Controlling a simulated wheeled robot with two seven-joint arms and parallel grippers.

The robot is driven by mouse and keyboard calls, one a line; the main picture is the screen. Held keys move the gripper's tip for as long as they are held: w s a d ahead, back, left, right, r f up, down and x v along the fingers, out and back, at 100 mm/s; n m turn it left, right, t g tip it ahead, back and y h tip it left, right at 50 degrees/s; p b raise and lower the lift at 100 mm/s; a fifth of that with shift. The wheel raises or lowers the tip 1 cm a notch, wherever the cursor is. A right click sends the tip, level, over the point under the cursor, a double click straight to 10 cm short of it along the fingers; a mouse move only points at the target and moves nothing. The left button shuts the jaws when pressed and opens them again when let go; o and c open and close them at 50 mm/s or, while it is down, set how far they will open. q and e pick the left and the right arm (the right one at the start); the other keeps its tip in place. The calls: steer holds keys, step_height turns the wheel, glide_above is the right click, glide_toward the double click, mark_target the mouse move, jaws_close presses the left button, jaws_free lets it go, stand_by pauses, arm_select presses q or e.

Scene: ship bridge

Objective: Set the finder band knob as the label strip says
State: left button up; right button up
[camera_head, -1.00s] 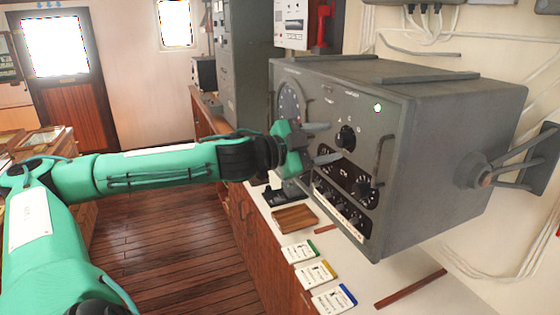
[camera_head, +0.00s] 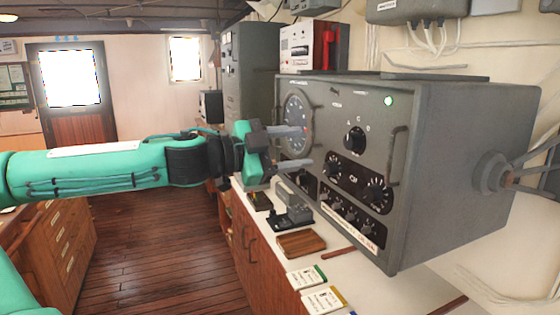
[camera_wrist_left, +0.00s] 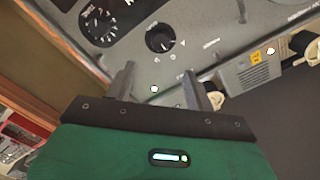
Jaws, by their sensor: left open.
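The grey radio cabinet (camera_head: 450,150) stands on the counter, its front panel facing left. A black knob (camera_head: 355,140) with letters around it, seemingly the finder band knob, is on the upper panel. It also shows in the wrist view (camera_wrist_left: 160,40), beyond the fingers; I cannot read its setting. A pale label strip (camera_head: 350,229) runs along the panel's lower edge, its text too small to read. My left gripper (camera_head: 308,147) is open and empty, left of the knob and apart from it. Its fingers (camera_wrist_left: 158,82) also show in the wrist view. My right gripper is out of view.
A large round dial (camera_head: 297,124) and a handle (camera_head: 398,156) flank the knob. More knobs (camera_head: 376,194) sit below.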

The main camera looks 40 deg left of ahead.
arm_select(q)
steer(key=shift+b+v, duration=0.4)
steer(key=shift+v, duration=0.9)
